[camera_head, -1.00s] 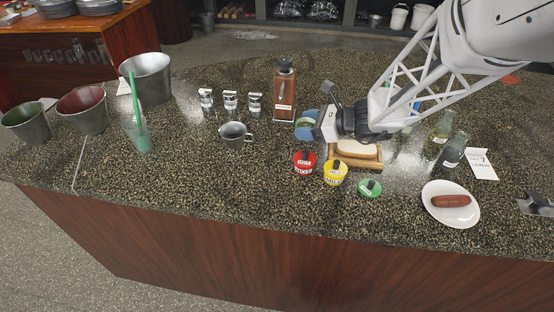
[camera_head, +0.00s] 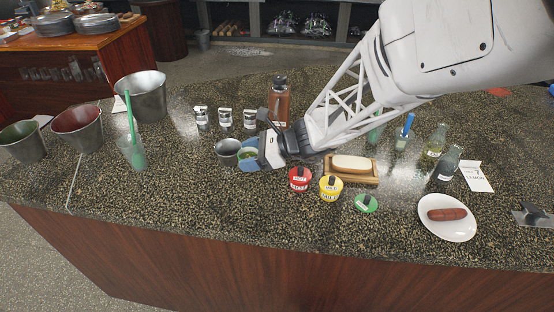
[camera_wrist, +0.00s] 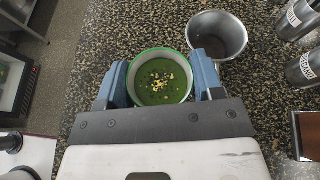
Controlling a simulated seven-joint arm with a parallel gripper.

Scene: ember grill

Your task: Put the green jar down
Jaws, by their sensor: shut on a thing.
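The green jar (camera_wrist: 160,77), round with a green rim, is filled with green sauce topped with yellow bits. It sits upright between the two blue fingers of my gripper (camera_wrist: 161,82), which are shut on its sides. In the head view, my gripper (camera_head: 250,153) hides most of the jar; a bit of its green contents (camera_head: 247,154) shows. The jar is over the counter, right beside the small metal cup. I cannot tell whether its base touches the counter.
The metal cup (camera_head: 227,152) is close to the jar; it also shows in the wrist view (camera_wrist: 217,35). Several shakers (camera_head: 225,119) and a brown bottle (camera_head: 280,98) stand behind. Counter in front is clear.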

